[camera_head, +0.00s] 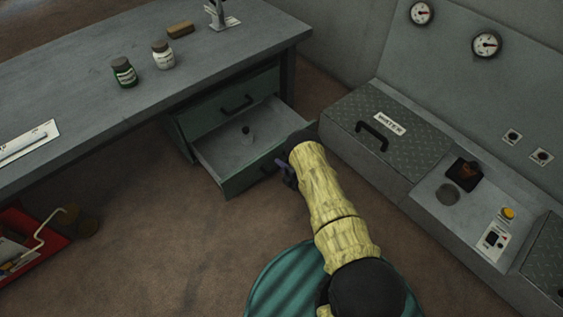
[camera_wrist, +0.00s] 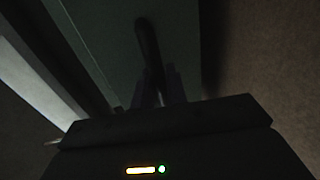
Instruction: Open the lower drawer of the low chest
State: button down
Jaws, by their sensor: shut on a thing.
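The low green chest (camera_head: 180,139) stands under the workbench. Its upper drawer (camera_head: 222,112), with a black bar handle, is closed. The lower drawer (camera_head: 215,160) is pulled well out, and a small dark object (camera_head: 246,131) is in it. My gripper (camera_head: 284,170) is at the lower drawer's front, partly hidden by my yellow-sleeved arm. In the wrist view, my gripper's fingers (camera_wrist: 161,90) are shut around the lower end of a dark bar handle (camera_wrist: 148,42) on the drawer front. The view is dim and the exact grip is hard to see.
On the workbench (camera_head: 75,105) stand a green jar (camera_head: 124,72), a white jar (camera_head: 162,55) and a brown block (camera_head: 180,30). A grey console (camera_head: 400,172) with a WATER lid stands at the right, close to the drawer. A red toolbox (camera_head: 30,245) is at lower left.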

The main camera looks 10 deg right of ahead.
jog(key=shift+s+d, duration=0.15)
jog(key=shift+d, duration=0.05)
jog(key=c, duration=1.5)
grip_release()
jog(key=shift+a, duration=0.1)
jog(key=shift+s, duration=0.1)
jog(key=p+v, duration=0.8)
jog(key=v, duration=0.9)
jog(key=shift+s, duration=0.2)
